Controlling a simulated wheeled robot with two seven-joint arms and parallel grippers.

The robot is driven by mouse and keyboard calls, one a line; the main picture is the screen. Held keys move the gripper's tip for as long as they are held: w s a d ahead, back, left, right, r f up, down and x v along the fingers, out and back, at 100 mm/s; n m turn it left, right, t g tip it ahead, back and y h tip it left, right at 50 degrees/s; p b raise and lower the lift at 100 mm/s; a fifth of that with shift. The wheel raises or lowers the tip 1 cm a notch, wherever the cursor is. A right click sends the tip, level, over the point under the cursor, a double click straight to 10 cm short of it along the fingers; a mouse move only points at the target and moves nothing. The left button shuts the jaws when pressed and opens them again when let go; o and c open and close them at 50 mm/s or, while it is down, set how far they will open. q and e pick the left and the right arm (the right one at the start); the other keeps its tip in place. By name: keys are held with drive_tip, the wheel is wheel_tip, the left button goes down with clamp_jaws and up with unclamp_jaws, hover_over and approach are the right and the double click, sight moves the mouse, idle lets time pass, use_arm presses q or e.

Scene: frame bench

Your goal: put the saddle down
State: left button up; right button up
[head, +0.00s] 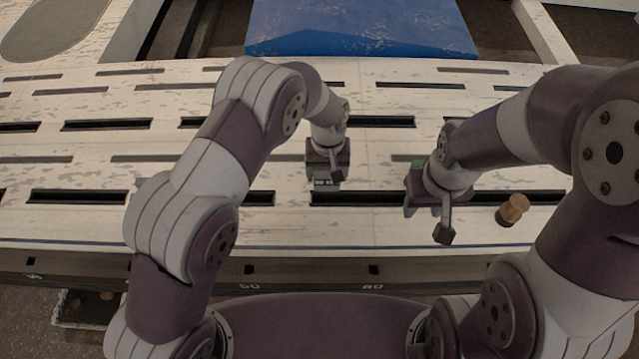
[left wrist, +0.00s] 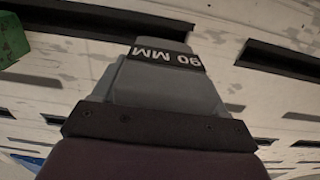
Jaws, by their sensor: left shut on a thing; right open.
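The saddle (left wrist: 165,88) is a grey block with a black band marked "90 MM", reading upside down in the left wrist view. In the head view only its small labelled end (head: 323,182) shows under my left gripper (head: 328,168). That gripper is shut on the saddle, over the slotted bench top (head: 90,222) near the middle. I cannot tell whether the saddle touches the bench; its underside is hidden. My right gripper (head: 428,216) is open and empty, to the right over the front part of the bench.
A green block (head: 418,163) lies partly hidden behind my right gripper; a green block also shows in the left wrist view (left wrist: 12,40). A blue panel (head: 360,30) is at the back. The bench's left part is clear.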

sight(320, 180)
use_arm(q)
drive_tip(key=shift+w+a+f, duration=0.6)
drive_tip(key=shift+a+f, duration=0.05)
drive_tip(key=shift+a, duration=0.15)
wheel_tip(320, 180, down, 4)
drive_tip(key=shift+b, duration=1.2)
drive_tip(key=shift+r, duration=0.1)
